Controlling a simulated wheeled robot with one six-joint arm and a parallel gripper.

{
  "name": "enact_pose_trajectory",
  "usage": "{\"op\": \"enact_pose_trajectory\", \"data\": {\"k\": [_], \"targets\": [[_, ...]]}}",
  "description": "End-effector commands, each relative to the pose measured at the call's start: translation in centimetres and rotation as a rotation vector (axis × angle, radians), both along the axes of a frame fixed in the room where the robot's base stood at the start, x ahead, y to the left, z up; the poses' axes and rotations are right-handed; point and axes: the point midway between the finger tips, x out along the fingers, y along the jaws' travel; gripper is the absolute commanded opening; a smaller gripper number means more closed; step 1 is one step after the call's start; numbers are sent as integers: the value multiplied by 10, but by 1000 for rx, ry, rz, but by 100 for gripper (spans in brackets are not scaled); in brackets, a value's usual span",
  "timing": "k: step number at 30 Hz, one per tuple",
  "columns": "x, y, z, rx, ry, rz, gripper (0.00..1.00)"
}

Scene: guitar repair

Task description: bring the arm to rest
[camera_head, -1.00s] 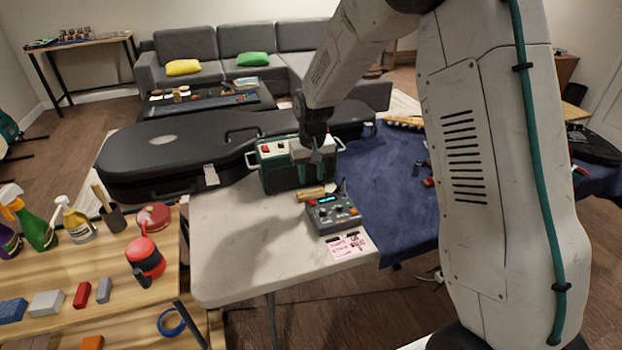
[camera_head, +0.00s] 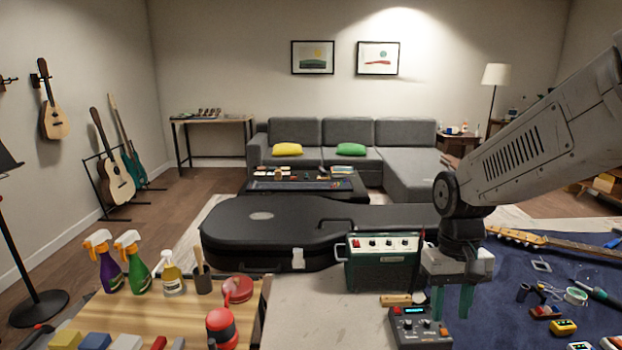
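My gripper (camera_head: 451,303) hangs at the lower right, pointing down from my arm (camera_head: 545,140). Its two green fingers are apart, with nothing visible between them. It is beside the right end of the green amplifier (camera_head: 383,272), just behind the grey pedal with a lit display (camera_head: 419,330). The fingertips overlap the pedal's back edge in the picture; I cannot tell whether they touch it.
A black guitar case (camera_head: 265,238) lies behind the amplifier. The blue mat (camera_head: 505,290) at right holds a guitar neck (camera_head: 560,242) and small tools. Spray bottles (camera_head: 132,262) stand on the wooden bench at left. The pale table (camera_head: 310,315) is mostly clear.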

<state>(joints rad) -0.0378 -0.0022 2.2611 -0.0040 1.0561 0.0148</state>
Motion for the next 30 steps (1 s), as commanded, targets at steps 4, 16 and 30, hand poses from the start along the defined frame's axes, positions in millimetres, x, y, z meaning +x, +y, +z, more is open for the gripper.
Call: {"op": "enact_pose_trajectory", "data": {"k": [4,16,30], "targets": [[-56,-5,34,2,-26,-4,36],[-166,-12,76,5,-181,-17,36],[-179,-14,92,6,-288,-26,36]]}}
